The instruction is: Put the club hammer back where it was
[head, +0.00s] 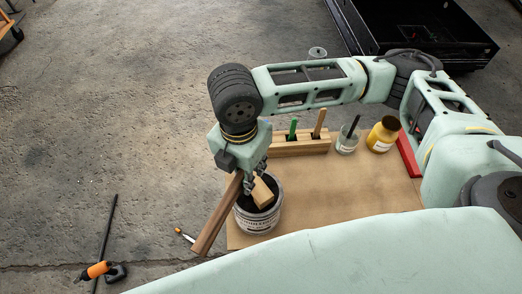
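A brown wooden handle (216,218), which I take to be the club hammer's, slants down to the left from beside my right gripper (256,177). Its upper end is partly behind the gripper, and I see no hammer head clearly. The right gripper points down over a round labelled bucket (259,223). A pale wooden block (262,194) shows at the bucket's mouth, just below the fingers. I cannot tell whether it joins the handle or whether the fingers are closed on anything. My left gripper is not in view.
A tan board (325,196) carries the bucket, a wooden rack (301,147) with upright tools, a clear cup (347,142) and a yellow bottle (383,134). An orange-handled tool (96,270) lies on the floor at left. A black open box (415,28) stands behind. The left floor is mostly clear.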

